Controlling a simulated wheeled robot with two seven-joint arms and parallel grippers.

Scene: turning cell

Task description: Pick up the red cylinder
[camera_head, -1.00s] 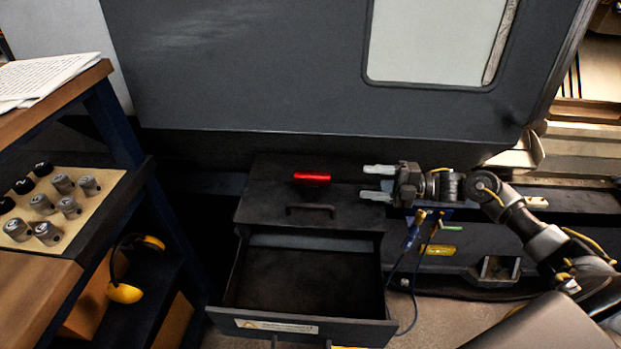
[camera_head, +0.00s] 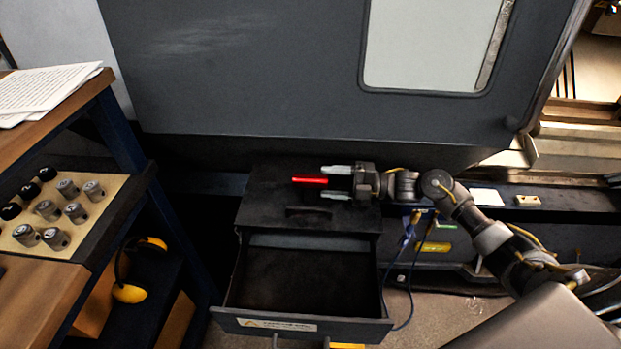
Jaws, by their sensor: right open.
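The red cylinder (camera_head: 308,180) lies on its side on top of the dark drawer cabinet (camera_head: 262,205), its length running left to right. My right gripper (camera_head: 328,181) is open and comes in from the right. Its two light fingers lie on the far and near sides of the cylinder's right end. The cylinder's left end sticks out past the fingertips. I cannot tell whether a finger touches it. My left gripper is not in view.
The cabinet's drawer (camera_head: 300,280) is pulled open and looks empty. A large grey machine (camera_head: 250,70) stands behind. At left, a bench holds papers (camera_head: 45,92) and a tray (camera_head: 105,215) of several metal holders. Yellow earmuffs (camera_head: 130,292) hang below.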

